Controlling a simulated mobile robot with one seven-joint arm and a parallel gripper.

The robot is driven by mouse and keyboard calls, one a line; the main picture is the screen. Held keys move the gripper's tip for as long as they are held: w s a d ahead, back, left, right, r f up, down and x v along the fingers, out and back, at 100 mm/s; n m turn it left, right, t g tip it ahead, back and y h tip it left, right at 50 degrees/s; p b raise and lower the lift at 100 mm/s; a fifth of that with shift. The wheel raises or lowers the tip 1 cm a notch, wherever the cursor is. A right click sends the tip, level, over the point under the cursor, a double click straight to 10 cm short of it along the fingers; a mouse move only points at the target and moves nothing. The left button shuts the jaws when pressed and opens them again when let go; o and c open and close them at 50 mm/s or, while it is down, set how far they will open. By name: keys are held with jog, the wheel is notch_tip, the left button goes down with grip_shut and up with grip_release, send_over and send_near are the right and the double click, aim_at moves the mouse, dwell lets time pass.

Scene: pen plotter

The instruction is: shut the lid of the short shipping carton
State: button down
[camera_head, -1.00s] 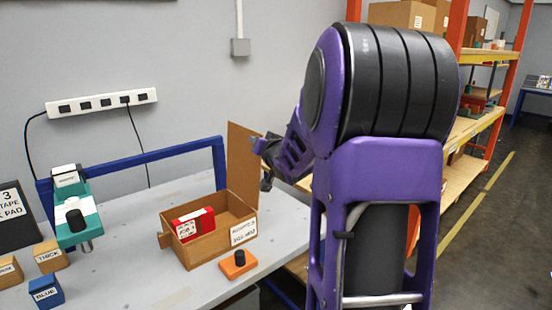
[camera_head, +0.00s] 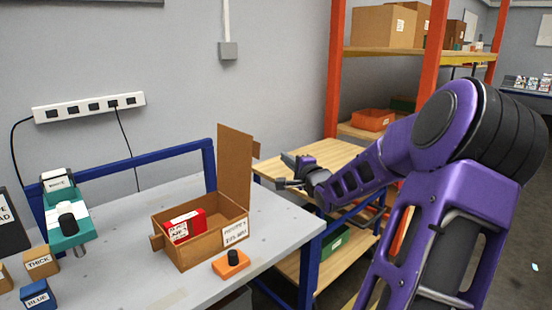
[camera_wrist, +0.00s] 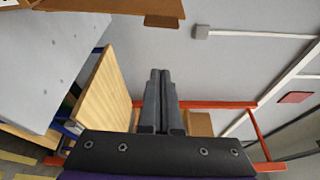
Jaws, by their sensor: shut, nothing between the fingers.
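The short shipping carton (camera_head: 190,252) stands open on the grey workbench, with a red labelled item (camera_head: 185,225) inside. Its brown lid (camera_head: 235,165) stands upright at the carton's right rear side. My gripper (camera_head: 280,184) is to the right of the lid, apart from it, beyond the bench's right edge. In the wrist view my gripper (camera_wrist: 161,72) is shut with its two fingers together and nothing between them. A brown cardboard piece (camera_wrist: 110,12), seemingly part of the carton, shows at the top of the wrist view.
A small orange block with a black knob (camera_head: 231,263) sits before the carton. A teal device (camera_head: 68,222) and small labelled blocks (camera_head: 40,262) are at the left. The blue rail (camera_head: 130,164) runs behind. Orange-framed shelving (camera_head: 334,85) stands at the right.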

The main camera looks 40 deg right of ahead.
jog(key=w+a+b, duration=0.1)
jog(key=w+b, duration=0.1)
jog(key=w, duration=0.6)
jog(key=shift+a, duration=0.4)
